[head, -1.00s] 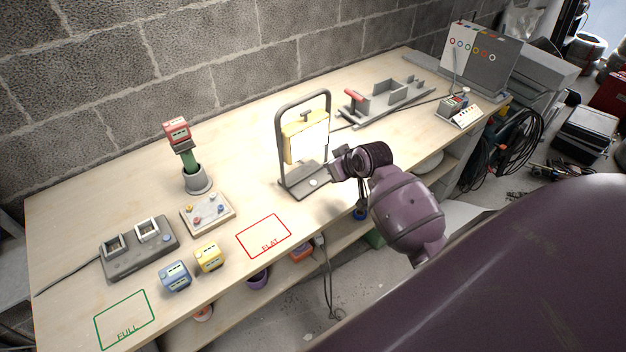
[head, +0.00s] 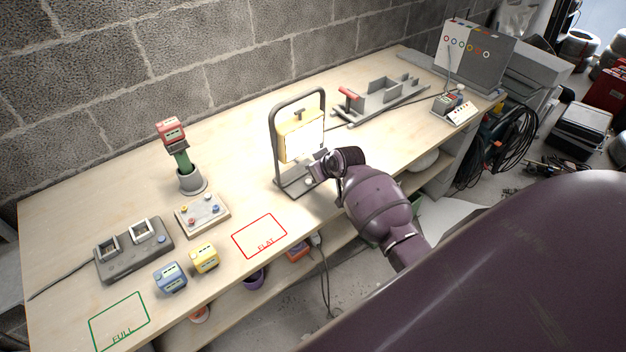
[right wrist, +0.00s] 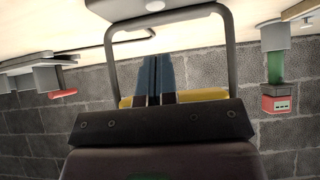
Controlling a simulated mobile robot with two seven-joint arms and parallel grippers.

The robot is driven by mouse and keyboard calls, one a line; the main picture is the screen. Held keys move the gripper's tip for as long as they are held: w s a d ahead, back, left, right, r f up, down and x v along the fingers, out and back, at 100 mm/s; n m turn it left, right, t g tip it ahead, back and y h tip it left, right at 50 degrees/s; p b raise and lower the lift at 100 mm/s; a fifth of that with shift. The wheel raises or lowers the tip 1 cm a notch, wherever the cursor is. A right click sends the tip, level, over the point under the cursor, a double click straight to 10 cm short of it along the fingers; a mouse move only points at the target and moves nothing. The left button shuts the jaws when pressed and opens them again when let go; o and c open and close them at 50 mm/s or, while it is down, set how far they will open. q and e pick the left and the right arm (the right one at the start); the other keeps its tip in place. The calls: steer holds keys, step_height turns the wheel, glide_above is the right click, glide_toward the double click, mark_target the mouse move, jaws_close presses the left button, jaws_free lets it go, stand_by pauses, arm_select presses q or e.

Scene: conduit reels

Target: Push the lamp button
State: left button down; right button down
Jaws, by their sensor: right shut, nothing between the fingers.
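The lamp (head: 300,135) is a yellow block with a pale front panel, hung in a grey hoop frame on a flat grey base at the middle of the bench. A small round whitish button (head: 309,182) sits on the base. It also shows at the top edge of the right wrist view (right wrist: 155,5). My right gripper (head: 315,171) is close to the button, just above the base; I cannot tell whether it touches. In the right wrist view its blue fingers (right wrist: 153,60) are together and empty, with the lamp partly hidden behind them. My left gripper is not in view.
Left of the lamp are a grey cup (head: 192,181) holding a green-handled red tool, a button box (head: 202,214), a grey charger (head: 134,250), and blue and yellow blocks (head: 204,258). A grey rack (head: 380,100) stands behind right. The red FLAT outline (head: 259,236) is empty.

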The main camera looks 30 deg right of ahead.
mark_target(308, 180)
steer(key=f, duration=0.2)
steer(key=w+f, duration=0.1)
steer(key=f, duration=0.1)
steer(key=shift+w+f, duration=0.1)
steer(key=shift+w, duration=0.05)
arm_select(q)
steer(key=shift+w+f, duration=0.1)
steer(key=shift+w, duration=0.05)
arm_select(e)
steer(key=shift+f, duration=0.6)
steer(key=shift+a, duration=0.1)
